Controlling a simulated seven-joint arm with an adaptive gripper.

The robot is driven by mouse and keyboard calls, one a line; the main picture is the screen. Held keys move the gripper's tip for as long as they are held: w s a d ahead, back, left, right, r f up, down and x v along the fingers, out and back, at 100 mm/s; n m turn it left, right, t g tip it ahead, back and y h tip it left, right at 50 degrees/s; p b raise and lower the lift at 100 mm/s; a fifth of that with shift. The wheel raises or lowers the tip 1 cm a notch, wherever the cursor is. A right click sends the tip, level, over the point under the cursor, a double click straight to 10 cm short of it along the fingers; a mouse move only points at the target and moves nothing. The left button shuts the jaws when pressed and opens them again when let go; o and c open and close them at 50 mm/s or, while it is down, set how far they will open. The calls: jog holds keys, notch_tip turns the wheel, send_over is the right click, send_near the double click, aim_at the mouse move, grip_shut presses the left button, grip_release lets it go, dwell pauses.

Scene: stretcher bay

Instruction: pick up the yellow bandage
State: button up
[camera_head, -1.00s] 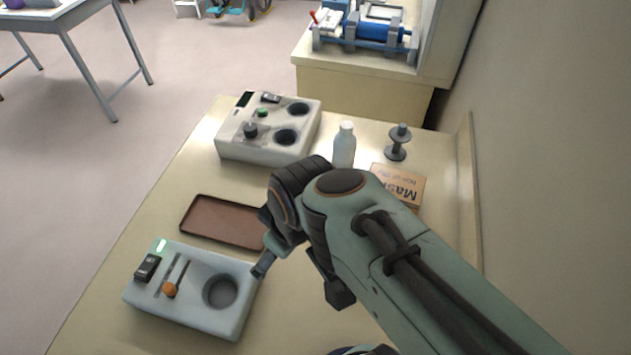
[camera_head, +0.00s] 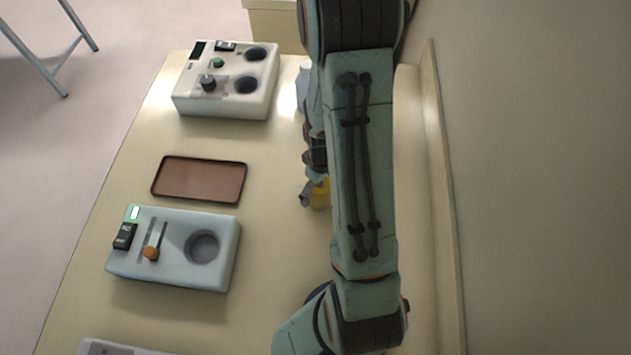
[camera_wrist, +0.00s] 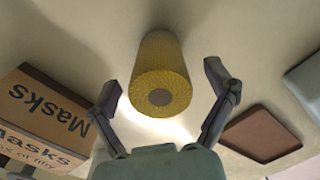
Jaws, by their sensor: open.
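The yellow bandage (camera_wrist: 160,76) is a textured roll with a grey-brown core, on the pale tabletop. In the wrist view it lies ahead of my gripper (camera_wrist: 162,98), between the lines of its two spread fingers. The fingers are open, one on each side, and do not appear to touch it. In the head view only a yellow part of the bandage (camera_head: 320,193) shows, beside a fingertip of my gripper (camera_head: 306,193). My arm hides the rest of the bandage and most of the gripper there.
A masks box (camera_wrist: 42,112) stands close on the left in the wrist view. A brown tray (camera_head: 198,181), a blue-grey device (camera_head: 170,275) and a white device with two wells (camera_head: 225,98) stand left of my arm. A bottle (camera_head: 303,85) is partly hidden. A raised edge (camera_head: 440,180) borders the right.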

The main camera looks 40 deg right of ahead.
jog(key=shift+f, duration=1)
jog(key=c, duration=1.2)
jog(key=shift+r, duration=0.1)
jog(key=shift+c, duration=0.2)
